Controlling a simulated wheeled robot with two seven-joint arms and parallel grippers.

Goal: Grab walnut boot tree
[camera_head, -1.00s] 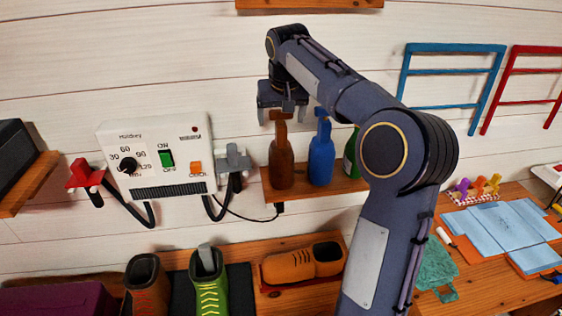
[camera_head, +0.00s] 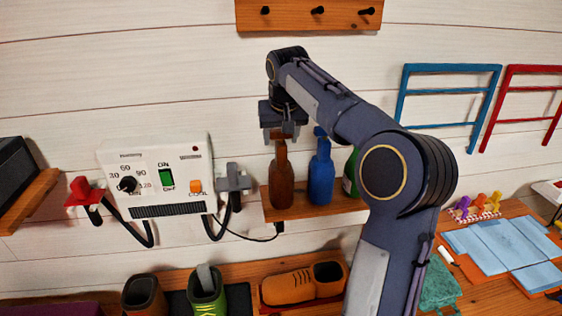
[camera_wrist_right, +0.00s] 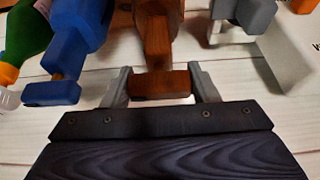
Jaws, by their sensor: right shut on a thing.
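The walnut boot tree (camera_head: 282,182) is a brown, bottle-shaped piece with a crosswise handle at its top. It stands upright at the left end of a small wall shelf (camera_head: 300,212). My right gripper (camera_head: 282,133) reaches down from above and is shut on that handle. In the right wrist view the brown handle (camera_wrist_right: 160,84) sits between the two grey fingers. The tree's base still appears to be at the shelf. My left gripper is not in view.
A white control box (camera_head: 157,178) with a grey nozzle (camera_head: 233,178) is on the left. Boots and shoes (camera_head: 290,288) stand below.

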